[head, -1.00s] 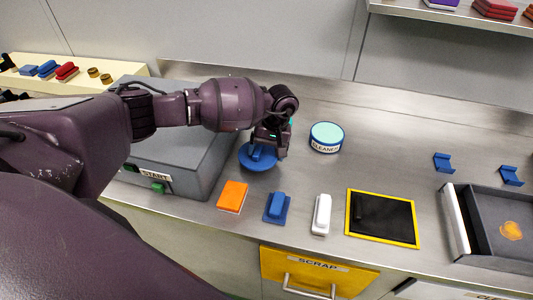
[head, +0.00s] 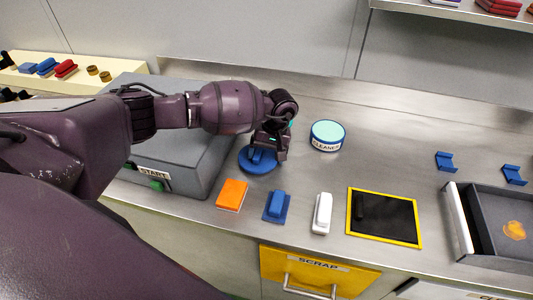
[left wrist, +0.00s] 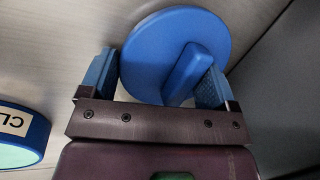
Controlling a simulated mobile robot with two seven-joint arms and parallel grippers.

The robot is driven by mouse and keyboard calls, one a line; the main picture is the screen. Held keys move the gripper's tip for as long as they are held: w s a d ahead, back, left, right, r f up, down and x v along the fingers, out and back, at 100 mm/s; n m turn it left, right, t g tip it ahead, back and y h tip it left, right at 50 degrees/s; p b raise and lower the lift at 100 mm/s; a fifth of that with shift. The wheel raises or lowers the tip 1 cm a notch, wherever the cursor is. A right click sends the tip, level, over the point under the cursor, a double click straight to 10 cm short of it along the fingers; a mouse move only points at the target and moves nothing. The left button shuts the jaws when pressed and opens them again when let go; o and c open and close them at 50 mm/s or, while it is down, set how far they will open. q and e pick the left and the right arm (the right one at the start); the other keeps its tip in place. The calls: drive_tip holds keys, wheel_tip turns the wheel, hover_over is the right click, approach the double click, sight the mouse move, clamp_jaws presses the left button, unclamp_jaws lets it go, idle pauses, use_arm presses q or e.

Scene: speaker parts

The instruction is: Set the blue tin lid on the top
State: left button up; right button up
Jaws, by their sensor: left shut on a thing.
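The blue tin lid (head: 257,167) is a round disc with a raised bar handle, low over the steel worktop beside the grey box. My left gripper (head: 264,150) is above it and shut on it. In the left wrist view the lid (left wrist: 150,55) shows between the fingers of my left gripper (left wrist: 156,85), with the handle against the right finger. I cannot tell whether the lid touches the worktop. A round tin (head: 327,136) with a blue rim, pale green top and "CLEANER" label stands to the right. Its edge also shows in the left wrist view (left wrist: 35,140). My right gripper is not in view.
The grey box (head: 190,160) with a START label stands left of the lid. In front lie an orange block (head: 232,194), a blue block (head: 277,206), a white block (head: 322,213) and a yellow-framed black mat (head: 390,218). A dark tray (head: 485,240) is at right.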

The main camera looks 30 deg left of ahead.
sight(266, 158)
use_arm(q)
drive_tip(key=o, duration=0.8)
drive_tip(key=shift+s+f, duration=0.15)
drive_tip(key=shift+f, duration=0.1)
drive_tip(key=shift+o, duration=0.2)
drive_tip(key=shift+s+f, duration=0.1)
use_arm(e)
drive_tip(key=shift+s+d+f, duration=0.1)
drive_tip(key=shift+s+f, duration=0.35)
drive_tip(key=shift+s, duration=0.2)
use_arm(q)
drive_tip(key=shift+d, duration=0.1)
drive_tip(key=shift+r, duration=0.25)
drive_tip(key=p+v, duration=0.1)
drive_tip(key=v, duration=0.2)
drive_tip(key=shift+w+r, duration=0.25)
drive_tip(key=shift+r, duration=0.05)
drive_tip(key=v, duration=0.9)
drive_tip(key=shift+r, duration=0.2)
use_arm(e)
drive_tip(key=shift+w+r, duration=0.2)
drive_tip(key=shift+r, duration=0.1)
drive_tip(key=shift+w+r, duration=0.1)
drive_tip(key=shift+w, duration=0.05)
